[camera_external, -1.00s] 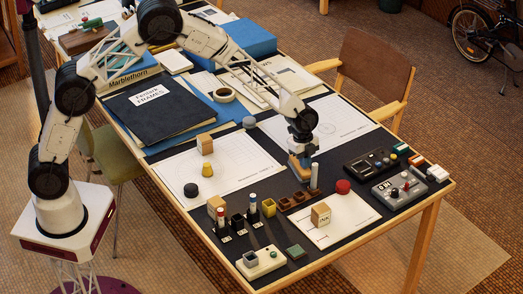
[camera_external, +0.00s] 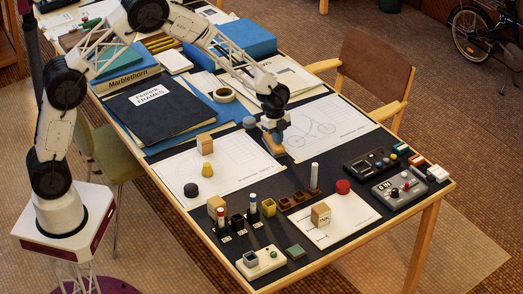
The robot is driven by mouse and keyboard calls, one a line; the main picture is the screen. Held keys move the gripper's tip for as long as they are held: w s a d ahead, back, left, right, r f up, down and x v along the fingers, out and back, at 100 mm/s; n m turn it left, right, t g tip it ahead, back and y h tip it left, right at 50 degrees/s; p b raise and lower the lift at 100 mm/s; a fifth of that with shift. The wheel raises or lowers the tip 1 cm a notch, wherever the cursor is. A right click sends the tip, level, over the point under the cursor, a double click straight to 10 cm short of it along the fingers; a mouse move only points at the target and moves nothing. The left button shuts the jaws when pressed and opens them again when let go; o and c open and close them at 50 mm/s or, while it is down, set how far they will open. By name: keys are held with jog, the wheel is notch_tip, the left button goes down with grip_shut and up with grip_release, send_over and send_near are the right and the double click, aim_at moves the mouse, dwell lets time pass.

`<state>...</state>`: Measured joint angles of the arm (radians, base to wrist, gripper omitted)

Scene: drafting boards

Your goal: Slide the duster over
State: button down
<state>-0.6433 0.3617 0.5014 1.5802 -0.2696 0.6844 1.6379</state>
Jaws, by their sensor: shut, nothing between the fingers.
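My gripper (camera_external: 275,150) is low over the middle of the table, between the left drawing sheet (camera_external: 227,176) and the bicycle drawing (camera_external: 330,122). It points down and its fingers are shut. A tan, wood-like shape shows at its lower end; at this size I cannot tell whether it is the fingers or the duster against them. I cannot single out the duster with certainty. A blue-grey round piece (camera_external: 250,122) lies just left of my gripper, apart from it.
Wooden blocks (camera_external: 205,143) and a yellow piece (camera_external: 207,169) stand on or by the left sheet. A brown tray (camera_external: 298,200) with a pale upright cylinder (camera_external: 314,176) and a red round piece (camera_external: 343,187) are nearer. A dark folder (camera_external: 155,115) lies left. Bare black mat surrounds the gripper's near side.

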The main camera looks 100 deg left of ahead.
aim_at(269, 138)
jog(key=s, duration=0.1)
jog(key=s+a+f, duration=0.1)
jog(key=s+a, duration=0.1)
jog(key=shift+s+a+f, duration=0.1)
jog(key=shift+s+f, duration=0.2)
jog(key=shift+f, duration=0.05)
jog(key=shift+r, duration=0.65)
jog(key=shift+w+r, duration=0.25)
jog(key=shift+r, duration=0.1)
jog(key=shift+r, duration=0.15)
jog(key=shift+r, duration=0.1)
jog(key=shift+s+r, duration=0.1)
jog(key=shift+s, duration=0.05)
jog(key=s+a, duration=0.8)
jog(key=shift+s+a, duration=0.1)
jog(key=shift+a, duration=0.2)
